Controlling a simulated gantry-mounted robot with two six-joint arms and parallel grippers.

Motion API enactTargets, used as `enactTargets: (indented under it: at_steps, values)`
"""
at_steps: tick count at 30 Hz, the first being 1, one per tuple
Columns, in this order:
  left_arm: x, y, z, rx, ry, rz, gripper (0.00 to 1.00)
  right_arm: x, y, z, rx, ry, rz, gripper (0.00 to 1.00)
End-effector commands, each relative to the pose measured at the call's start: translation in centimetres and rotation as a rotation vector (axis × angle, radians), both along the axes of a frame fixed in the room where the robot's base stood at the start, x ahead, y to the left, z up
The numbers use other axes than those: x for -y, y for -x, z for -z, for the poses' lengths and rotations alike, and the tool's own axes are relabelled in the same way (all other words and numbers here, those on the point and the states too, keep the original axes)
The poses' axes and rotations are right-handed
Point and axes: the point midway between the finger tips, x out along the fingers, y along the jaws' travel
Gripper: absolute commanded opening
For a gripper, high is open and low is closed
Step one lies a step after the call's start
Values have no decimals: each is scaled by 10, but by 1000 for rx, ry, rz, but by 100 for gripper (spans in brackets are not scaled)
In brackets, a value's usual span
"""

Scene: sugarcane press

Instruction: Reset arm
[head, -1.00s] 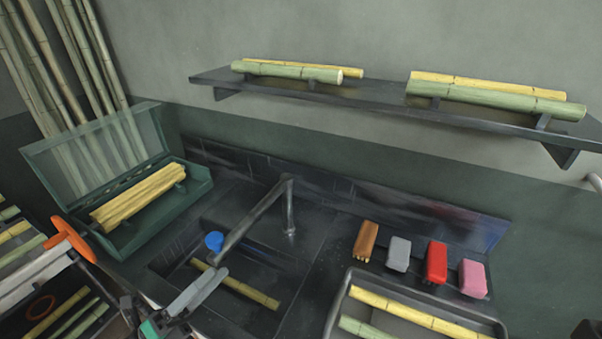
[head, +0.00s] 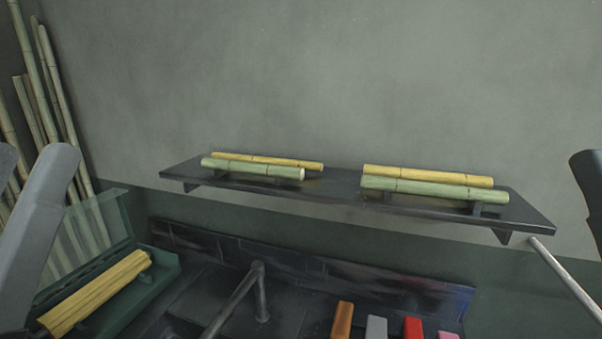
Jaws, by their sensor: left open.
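My left gripper (head: 34,165) is at the left edge of the head view, raised and close to the camera. Its two grey fingers point up and stand apart, open with nothing between them. The nearer finger covers part of the green press box and the leaning canes. At the right edge only a dark rounded part of my right arm shows, cut off by the frame, so the right jaws cannot be judged. No cane is seen held.
A wall shelf (head: 340,204) holds yellow and green cane pieces. The green box (head: 160,268) at lower left holds yellow canes (head: 95,295). A tap (head: 262,290) stands below the shelf, near orange, grey, red and pink blocks. Tall canes (head: 55,100) lean at far left.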

Motion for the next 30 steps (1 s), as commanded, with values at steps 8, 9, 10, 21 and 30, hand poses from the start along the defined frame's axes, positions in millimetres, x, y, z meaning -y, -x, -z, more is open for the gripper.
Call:
enactTargets:
  at_steps: [8, 9, 10, 21, 30]
  values:
    - [-1, -1, -145, -2, -1, -5, 52, 0, 0, -146, -1, 0, 0, 32]
    - [-1, -1, -166, -2, -1, -6, 52, 0, 0, -166, -1, 0, 0, 32]
    - [-1, -1, -181, -2, -1, -6, 52, 0, 0, -182, -1, 0, 0, 32]
    - [-1, -2, -331, -3, -1, -7, 52, 0, -1, -332, -1, 0, 0, 32]
    - [-1, -2, -339, -2, -1, -7, 52, 0, -1, -339, -2, 0, 0, 32]
